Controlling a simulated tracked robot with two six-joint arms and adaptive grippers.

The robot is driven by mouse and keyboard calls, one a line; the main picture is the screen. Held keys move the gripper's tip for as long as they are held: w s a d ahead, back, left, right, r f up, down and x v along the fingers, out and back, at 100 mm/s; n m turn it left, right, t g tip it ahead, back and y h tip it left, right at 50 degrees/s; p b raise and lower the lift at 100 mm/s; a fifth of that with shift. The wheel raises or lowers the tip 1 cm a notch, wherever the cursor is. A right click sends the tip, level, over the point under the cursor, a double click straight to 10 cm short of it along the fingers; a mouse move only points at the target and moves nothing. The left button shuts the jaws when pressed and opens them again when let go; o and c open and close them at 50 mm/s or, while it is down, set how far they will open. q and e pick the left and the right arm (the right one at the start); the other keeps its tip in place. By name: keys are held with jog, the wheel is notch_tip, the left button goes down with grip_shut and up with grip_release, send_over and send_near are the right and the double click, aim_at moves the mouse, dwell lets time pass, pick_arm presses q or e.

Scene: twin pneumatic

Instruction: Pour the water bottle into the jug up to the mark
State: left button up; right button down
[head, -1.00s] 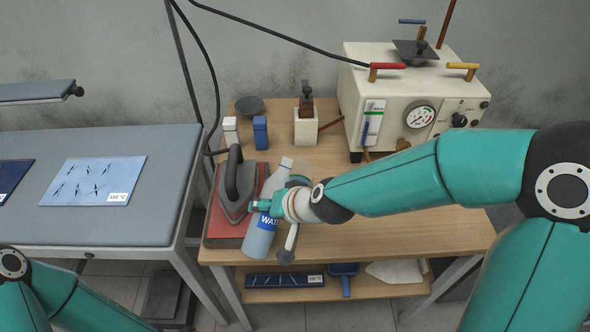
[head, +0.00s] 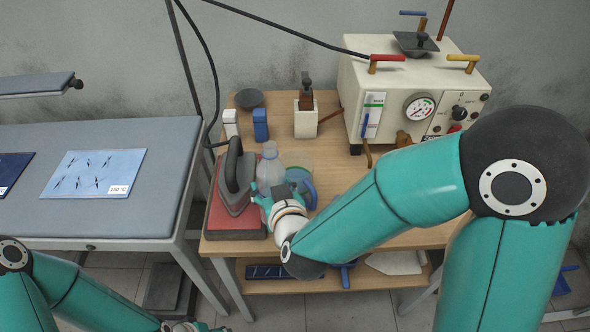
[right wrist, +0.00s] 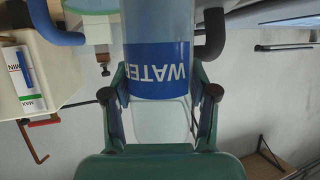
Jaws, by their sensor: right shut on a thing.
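The water bottle (head: 270,163), clear with a blue label, is upright or nearly so, beside the iron. My right gripper (head: 264,197) is shut on it. In the right wrist view the bottle (right wrist: 158,25) stands between my fingers (right wrist: 158,98), its WATER label upside down. The clear jug with a blue handle (head: 311,190) stands on the wooden table just right of the bottle, partly hidden by the bottle and my right arm; its handle (right wrist: 50,22) shows in the wrist view. Its mark and water level cannot be made out. My left gripper (head: 192,327) is at the bottom edge, mostly cut off.
An iron (head: 234,180) on a red pad (head: 222,218) is close left of the bottle. Behind are a blue box (head: 260,124), a white box (head: 230,122), a holder (head: 305,122) and a grey bowl (head: 249,98). A boiler (head: 385,85) stands back right. A padded table (head: 90,215) lies left.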

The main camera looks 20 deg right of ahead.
aim_at(272, 174)
jog(key=shift+t, duration=0.3)
notch_tip(272, 174, up, 6)
jog(key=p, duration=0.4)
jog(key=shift+r+p, duration=0.1)
jog(key=shift+p, duration=0.3)
pick_arm(q)
notch_tip(272, 174, up, 4)
jog(key=shift+r, duration=0.1)
jog(key=shift+s, duration=0.1)
